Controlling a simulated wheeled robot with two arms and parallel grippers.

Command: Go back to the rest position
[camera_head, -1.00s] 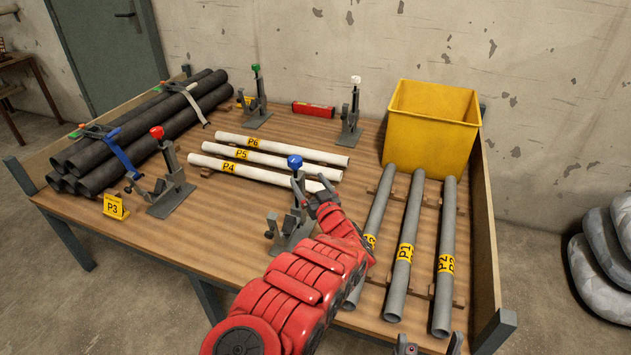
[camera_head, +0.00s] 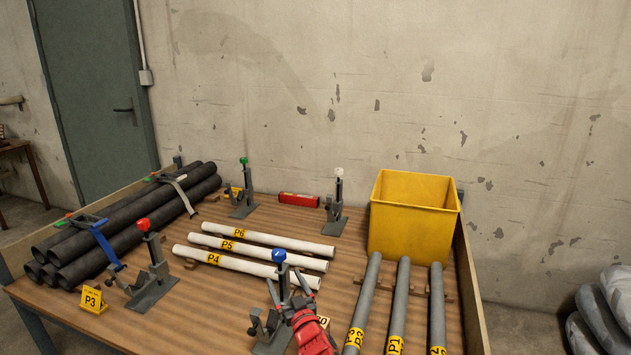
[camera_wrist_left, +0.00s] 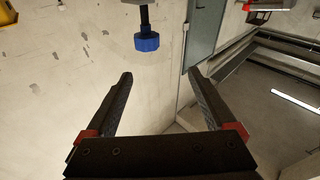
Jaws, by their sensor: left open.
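My left gripper (camera_head: 300,305) is at the bottom of the head view, beside the blue-knobbed clamp (camera_head: 281,290), with a red part of my arm below it. In the left wrist view its two dark fingers (camera_wrist_left: 160,76) are spread apart with nothing between them. The clamp's blue knob (camera_wrist_left: 147,42) shows beyond the fingers there, apart from them. My right gripper is not in view.
White pipes (camera_head: 262,252) lie mid-table, grey pipes (camera_head: 399,310) at right, and black pipes (camera_head: 135,225) at left. More clamps (camera_head: 150,275) stand around them. A yellow bin (camera_head: 410,225) stands at the back right. The wall (camera_head: 380,90) is behind.

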